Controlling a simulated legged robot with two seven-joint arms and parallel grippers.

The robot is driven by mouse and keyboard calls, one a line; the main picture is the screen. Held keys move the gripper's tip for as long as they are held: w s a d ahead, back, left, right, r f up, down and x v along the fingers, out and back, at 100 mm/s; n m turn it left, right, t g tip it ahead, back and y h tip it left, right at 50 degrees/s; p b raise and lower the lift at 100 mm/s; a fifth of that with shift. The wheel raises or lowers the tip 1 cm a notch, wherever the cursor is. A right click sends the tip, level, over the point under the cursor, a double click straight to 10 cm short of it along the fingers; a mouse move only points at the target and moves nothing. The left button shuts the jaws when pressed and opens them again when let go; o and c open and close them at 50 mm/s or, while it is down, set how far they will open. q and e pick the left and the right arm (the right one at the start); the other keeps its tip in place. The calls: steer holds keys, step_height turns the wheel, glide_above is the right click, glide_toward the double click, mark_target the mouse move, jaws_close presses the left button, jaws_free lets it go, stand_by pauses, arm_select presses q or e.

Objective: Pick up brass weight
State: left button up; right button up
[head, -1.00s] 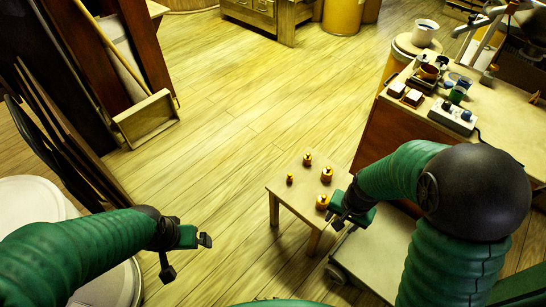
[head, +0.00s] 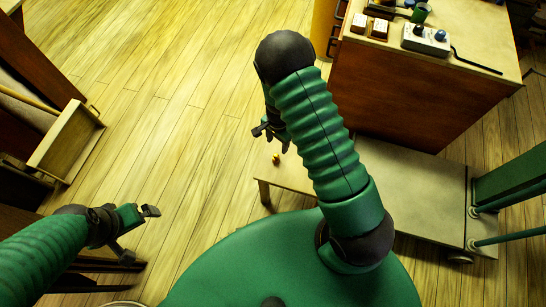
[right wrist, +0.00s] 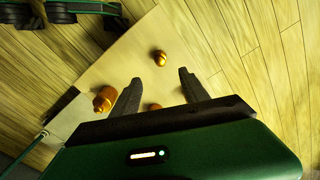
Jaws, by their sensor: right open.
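Several small brass weights stand on a pale low table (head: 268,180). In the head view one brass weight (head: 276,159) shows near the table's far left corner; my right arm hides the others. My right gripper (head: 271,135) is close to it in the picture. In the right wrist view the open, empty jaws (right wrist: 160,76) point at the tabletop. One weight (right wrist: 160,59) lies just beyond the fingertips, another (right wrist: 104,98) is left of the left finger, and a third (right wrist: 155,106) is partly hidden between the fingers' bases. My left gripper (head: 142,232) is open and empty, over the floor.
A brown cabinet (head: 420,95) with a pale top stands at the upper right, holding a control box (head: 426,39) and small blocks. A flat trolley (head: 415,190) is right of the low table. The middle floor is clear.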

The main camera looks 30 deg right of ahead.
mark_target(276, 155)
steer(key=f, duration=0.3)
steer(key=f+b, duration=0.1)
steer(key=f, duration=0.2)
steer(key=shift+w+a+f, duration=0.1)
steer(key=shift+w+f, duration=0.1)
steer(key=shift+s+f+b, duration=0.1)
steer(key=shift+f+b, duration=0.3)
steer(key=shift+f, duration=0.2)
step_height(276, 155, down, 4)
steer(key=shift+a+f+b, duration=0.1)
steer(key=shift+f+b, duration=0.05)
steer(key=shift+b, duration=0.6)
steer(key=shift+c, duration=0.6)
arm_select(q)
steer(key=x, duration=0.4)
steer(key=shift+s+f, duration=0.15)
steer(key=shift+s, duration=0.15)
arm_select(e)
jaws_close()
